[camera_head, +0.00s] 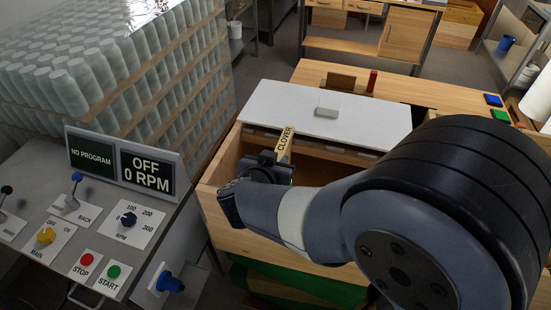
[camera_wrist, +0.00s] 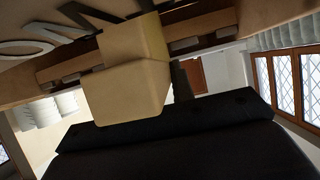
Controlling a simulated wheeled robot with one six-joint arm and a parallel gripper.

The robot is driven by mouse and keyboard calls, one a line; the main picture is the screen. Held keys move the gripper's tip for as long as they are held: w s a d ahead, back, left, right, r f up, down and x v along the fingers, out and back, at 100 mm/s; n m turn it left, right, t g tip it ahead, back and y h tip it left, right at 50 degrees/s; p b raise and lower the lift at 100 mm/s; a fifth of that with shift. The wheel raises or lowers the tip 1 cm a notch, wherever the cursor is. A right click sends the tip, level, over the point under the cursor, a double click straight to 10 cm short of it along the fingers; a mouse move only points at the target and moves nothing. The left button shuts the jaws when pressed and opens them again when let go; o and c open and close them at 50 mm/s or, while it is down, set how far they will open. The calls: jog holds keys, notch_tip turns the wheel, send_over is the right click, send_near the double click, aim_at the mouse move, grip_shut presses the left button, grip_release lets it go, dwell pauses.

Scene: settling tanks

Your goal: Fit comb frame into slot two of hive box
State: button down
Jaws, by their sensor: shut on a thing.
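The wooden hive box (camera_head: 222,170) stands open at the centre of the head view, a white panel (camera_head: 350,105) across its far part. A tan bar lettered CLOVER (camera_head: 284,142), seemingly the comb frame's top bar, rises at my gripper (camera_head: 268,166). My gripper is shut on it, over the left part of the box opening. My arm hides the right of the box. I cannot tell the slots apart or whether the frame touches the box.
A control desk (camera_head: 60,175) with knobs, buttons and an OFF, 0 RPM display (camera_head: 146,172) stands close on the left. Stacked jars (camera_head: 120,60) rise behind it. A small grey block (camera_head: 326,112) lies on the white panel. A wooden table (camera_head: 400,85) is beyond.

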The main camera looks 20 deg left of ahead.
jog(key=shift+f+b, duration=0.95)
jog(key=shift+f, duration=0.75)
jog(key=c, duration=1.1)
grip_release()
jog(key=shift+f, duration=0.1)
jog(key=v, duration=1.1)
jog(key=shift+w, duration=0.2)
jog(key=x, duration=1)
jog(key=shift+w+f, duration=0.2)
jog(key=shift+w, duration=0.15)
jog(key=shift+s+r, duration=0.1)
jog(key=shift+r, duration=0.4)
